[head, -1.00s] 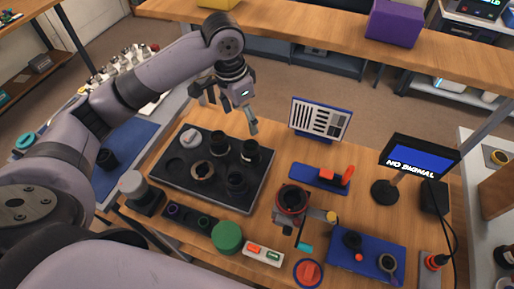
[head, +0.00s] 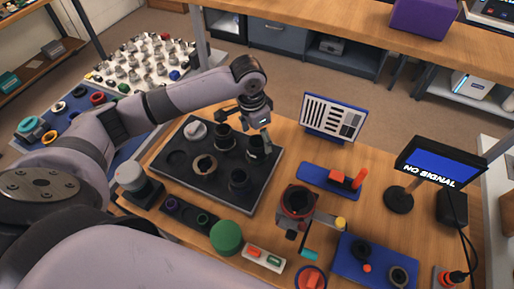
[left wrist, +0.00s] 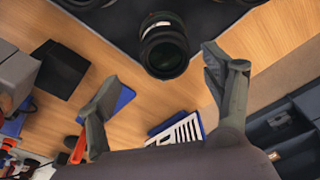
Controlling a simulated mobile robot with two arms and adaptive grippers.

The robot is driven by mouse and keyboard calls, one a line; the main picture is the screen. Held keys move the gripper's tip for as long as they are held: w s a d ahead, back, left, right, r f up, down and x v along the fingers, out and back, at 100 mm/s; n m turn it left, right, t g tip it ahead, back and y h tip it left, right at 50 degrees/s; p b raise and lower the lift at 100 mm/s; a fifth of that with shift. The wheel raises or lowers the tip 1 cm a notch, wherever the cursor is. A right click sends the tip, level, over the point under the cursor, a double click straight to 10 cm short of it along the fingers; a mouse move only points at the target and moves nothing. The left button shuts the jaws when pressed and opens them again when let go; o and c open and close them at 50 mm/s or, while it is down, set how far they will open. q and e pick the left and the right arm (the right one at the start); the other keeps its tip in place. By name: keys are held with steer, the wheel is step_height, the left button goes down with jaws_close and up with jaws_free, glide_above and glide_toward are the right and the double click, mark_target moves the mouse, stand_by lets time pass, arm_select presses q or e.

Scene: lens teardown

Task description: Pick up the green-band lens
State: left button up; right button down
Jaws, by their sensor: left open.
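Several dark lenses stand on the black tray (head: 178,190) in the head view. One lens (head: 258,149) is near the tray's far right corner, just below my left gripper (head: 244,123). In the left wrist view a dark lens (left wrist: 165,48) stands at the tray corner, with a faint greenish ring on it. My left gripper (left wrist: 161,67) is open there, its fingers spread to either side and below the lens in the picture, holding nothing. I cannot read any band colour in the head view. My right gripper is not in view.
Beside the tray stand a green round pad (head: 227,237), a dark red ring fixture (head: 299,200), a blue stand with a red clamp (head: 330,180) and a striped chart (head: 333,117). A monitor (head: 438,163) stands at the right. Some bare wood lies between them.

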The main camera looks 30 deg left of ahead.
arm_select(q)
step_height(320, 180, down, 3)
steer(key=shift+w+d+r, duration=0.1)
steer(key=shift+w+r, duration=0.05)
steer(key=shift+r, duration=0.05)
steer(key=f, duration=0.1)
steer(key=f+p, duration=0.1)
steer(key=f, duration=0.3)
steer(key=shift+w+a+f, duration=0.1)
steer(key=shift+w+a, duration=0.2)
steer(key=c, duration=1.5)
steer(key=shift+r, duration=0.2)
